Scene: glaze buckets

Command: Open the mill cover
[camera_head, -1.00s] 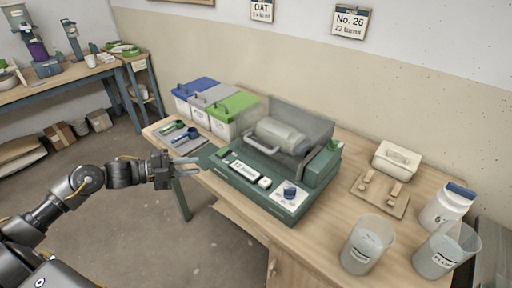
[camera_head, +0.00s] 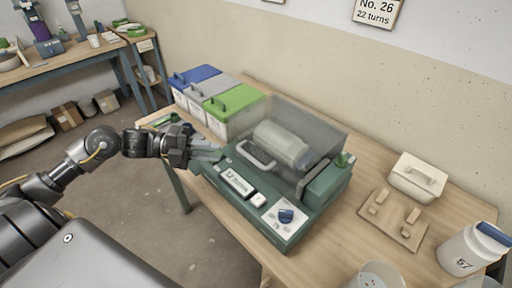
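The mill is a green machine (camera_head: 262,232) on the wooden table, with a pale jar (camera_head: 281,143) lying inside it. Its clear grey cover (camera_head: 318,128) is down over the jar, with a light handle (camera_head: 256,157) at the lower left front. A blue knob (camera_head: 286,216) and a small display (camera_head: 238,182) are on the front panel. My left gripper (camera_head: 216,154) is at the mill's left end, left of the handle and apart from it. Its fingers point right toward the handle; the gap between them is hard to make out. My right gripper is not in view.
Bins with blue, grey and green lids (camera_head: 234,102) stand behind and left of the mill. A wooden board with pegs (camera_head: 393,219), a white lidded box (camera_head: 418,177), a white jar (camera_head: 470,250) and a clear beaker (camera_head: 376,276) are on the right. Bare table lies between mill and board.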

